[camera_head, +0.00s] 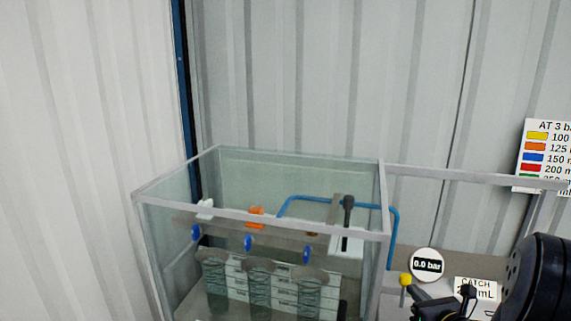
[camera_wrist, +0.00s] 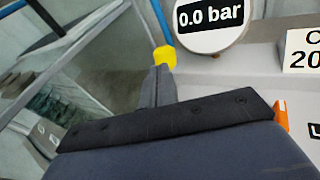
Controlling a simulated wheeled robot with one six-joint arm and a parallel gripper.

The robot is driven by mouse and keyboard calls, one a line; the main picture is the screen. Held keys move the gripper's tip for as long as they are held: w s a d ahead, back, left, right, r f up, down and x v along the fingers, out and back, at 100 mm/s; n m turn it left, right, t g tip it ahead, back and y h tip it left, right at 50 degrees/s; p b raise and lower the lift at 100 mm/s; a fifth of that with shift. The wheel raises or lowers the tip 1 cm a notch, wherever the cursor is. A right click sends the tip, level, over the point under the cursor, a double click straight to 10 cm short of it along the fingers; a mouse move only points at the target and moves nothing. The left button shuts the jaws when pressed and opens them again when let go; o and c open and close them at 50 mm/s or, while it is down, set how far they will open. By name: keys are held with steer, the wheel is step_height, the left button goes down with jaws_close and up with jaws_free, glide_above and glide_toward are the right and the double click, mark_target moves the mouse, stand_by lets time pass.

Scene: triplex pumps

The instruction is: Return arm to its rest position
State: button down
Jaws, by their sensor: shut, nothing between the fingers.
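My gripper (camera_wrist: 159,76) reaches up from the bottom of the wrist view, its dark fingers closed together with nothing between them. The fingertips appear just below a yellow knob (camera_wrist: 165,57); I cannot tell whether they touch it. In the head view the gripper (camera_head: 416,294) is at the lower right, close to the same yellow knob (camera_head: 405,280) on its thin stem. My black arm (camera_head: 538,280) fills the lower right corner and hides part of the bench there.
A clear-walled tank (camera_head: 262,216) with pump parts stands left of my gripper. A round gauge (camera_head: 427,264) reads 0.0 bar. A CATCH label (camera_head: 477,290) stands right of it. A blue pipe (camera_head: 394,240) runs beside the tank. A colour chart (camera_head: 543,157) hangs at right.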

steer(key=b+v, duration=0.2)
steer(key=v, duration=1.2)
steer(key=shift+w+a+n+g+y+p, duration=0.3)
steer(key=shift+w+a+n+g+y, duration=0.55)
steer(key=shift+n, duration=0.4)
steer(key=shift+w+a+n+g+y+p, duration=0.25)
steer(key=shift+w+a+n+g+y, duration=0.4)
steer(key=shift+a+n, duration=0.45)
steer(key=shift+w+a+n+g+y+p, duration=0.3)
steer(key=shift+w+a+n+g+y, duration=0.4)
steer(key=shift+n, duration=0.65)
steer(key=shift+s, duration=0.15)
